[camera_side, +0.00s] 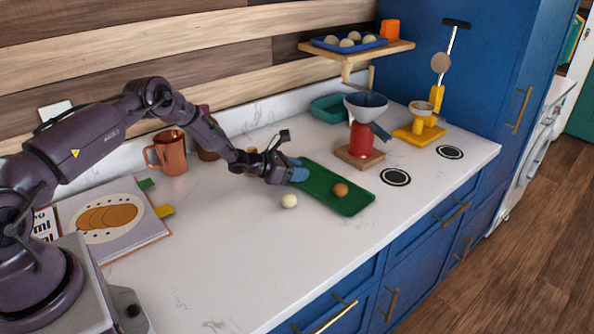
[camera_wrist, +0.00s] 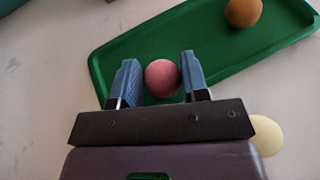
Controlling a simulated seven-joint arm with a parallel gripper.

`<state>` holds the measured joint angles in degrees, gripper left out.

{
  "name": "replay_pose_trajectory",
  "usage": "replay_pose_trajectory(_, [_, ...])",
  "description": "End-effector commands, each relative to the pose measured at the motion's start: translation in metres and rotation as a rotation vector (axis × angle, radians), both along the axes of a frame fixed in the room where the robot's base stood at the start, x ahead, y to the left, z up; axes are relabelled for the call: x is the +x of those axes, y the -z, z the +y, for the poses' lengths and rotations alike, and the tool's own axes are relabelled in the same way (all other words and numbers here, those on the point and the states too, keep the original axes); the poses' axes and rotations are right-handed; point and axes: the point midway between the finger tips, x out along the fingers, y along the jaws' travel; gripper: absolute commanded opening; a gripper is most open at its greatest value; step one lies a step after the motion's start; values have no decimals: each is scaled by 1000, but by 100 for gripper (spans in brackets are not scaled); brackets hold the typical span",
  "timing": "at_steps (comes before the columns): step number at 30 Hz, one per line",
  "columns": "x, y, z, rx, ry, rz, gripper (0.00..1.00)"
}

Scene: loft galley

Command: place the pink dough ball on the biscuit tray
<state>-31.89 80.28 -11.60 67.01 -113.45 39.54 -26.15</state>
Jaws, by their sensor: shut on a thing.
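The pink dough ball (camera_wrist: 162,78) is between the two blue fingertips of my gripper (camera_wrist: 160,80) in the wrist view. My gripper is shut on it, over the left part of the green biscuit tray (camera_wrist: 228,55). In the side view my gripper (camera_side: 299,171) is low at the tray's (camera_side: 350,207) left end, and the pink ball is hidden there. I cannot tell whether the ball touches the tray. A brown ball (camera_side: 341,190) lies on the tray's right part, also in the wrist view (camera_wrist: 243,12).
A cream ball (camera_side: 289,201) lies on the counter just outside the tray's near edge. A red stand with a grey funnel (camera_side: 365,105) is behind the tray. The front counter is clear.

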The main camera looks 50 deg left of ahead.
Motion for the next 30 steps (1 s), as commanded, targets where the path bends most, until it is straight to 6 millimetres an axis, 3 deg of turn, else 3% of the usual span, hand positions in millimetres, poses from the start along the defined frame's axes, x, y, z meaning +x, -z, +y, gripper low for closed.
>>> replay_pose_trajectory(11, [0, 5, 0, 0, 0, -1, 19])
replay_pose_trajectory(12, [0, 5, 0, 0, 0, -1, 43])
replay_pose_trajectory(15, [0, 5, 0, 1, 0, -1, 66])
replay_pose_trajectory(26, [0, 0, 0, 1, 1, -2, 67])
replay_pose_trajectory(30, [-12, -4, 5, 0, -2, -1, 67])
